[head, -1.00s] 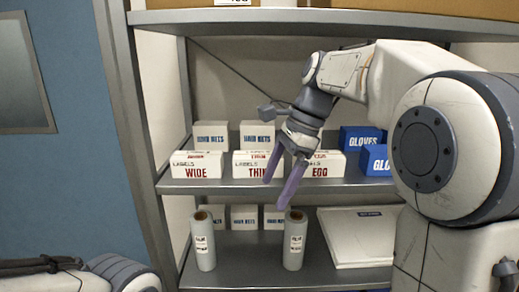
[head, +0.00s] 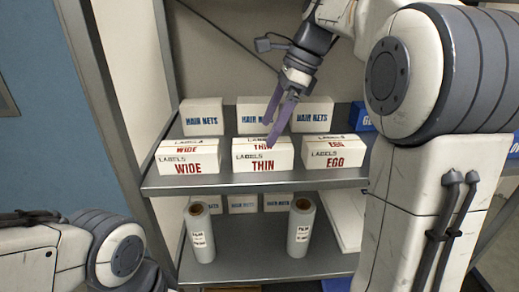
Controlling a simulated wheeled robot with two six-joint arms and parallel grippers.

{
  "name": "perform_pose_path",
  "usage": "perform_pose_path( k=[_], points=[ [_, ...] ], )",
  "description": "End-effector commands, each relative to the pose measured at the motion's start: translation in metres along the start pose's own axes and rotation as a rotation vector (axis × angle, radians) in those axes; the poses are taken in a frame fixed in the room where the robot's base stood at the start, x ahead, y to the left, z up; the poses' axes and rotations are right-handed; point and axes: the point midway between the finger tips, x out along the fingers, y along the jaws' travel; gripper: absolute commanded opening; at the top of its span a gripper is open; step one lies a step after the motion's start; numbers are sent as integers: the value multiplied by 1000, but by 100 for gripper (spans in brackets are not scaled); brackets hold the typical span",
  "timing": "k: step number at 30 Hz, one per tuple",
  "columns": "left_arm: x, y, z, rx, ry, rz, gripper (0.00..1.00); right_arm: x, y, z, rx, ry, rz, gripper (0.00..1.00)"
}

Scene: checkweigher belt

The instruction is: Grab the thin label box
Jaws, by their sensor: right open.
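The thin label box (head: 257,163) is white with red "THIN" lettering. It stands on the middle shelf, between the wide label box (head: 188,160) and the egg label box (head: 325,155). My right gripper (head: 277,125) is open, with its purple fingers pointing down over the top of the thin label box. The fingers overlap the box's upper part in the view; I cannot tell whether they touch it. My left gripper is out of view; only part of my left arm shows at the lower left.
Several white hair net boxes (head: 202,117) stand behind the label boxes. Blue glove boxes (head: 363,117) are to the right, partly hidden by my right arm. The lower shelf (head: 250,262) holds two film rolls (head: 200,232) and more boxes. A shelf post rises at the left.

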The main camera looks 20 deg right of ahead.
Motion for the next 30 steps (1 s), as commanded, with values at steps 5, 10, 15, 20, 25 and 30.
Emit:
perform_pose_path(
  k=[5, 10, 15, 20, 25, 30],
  points=[
    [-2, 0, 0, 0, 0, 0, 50, 15, 1, -7, 10, 0, -1, 100],
    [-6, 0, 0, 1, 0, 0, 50, 42, 2, -8, 12, 1, 1, 100],
    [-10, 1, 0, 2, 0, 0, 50, 62, 1, -7, 11, 1, -2, 100],
    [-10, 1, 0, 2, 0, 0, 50, 67, 0, -7, 9, 1, -4, 100],
    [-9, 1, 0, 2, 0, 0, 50, 67, 0, -6, 8, 1, -3, 81],
    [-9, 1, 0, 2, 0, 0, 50, 67, 0, -6, 8, 1, -3, 16]
  ],
)
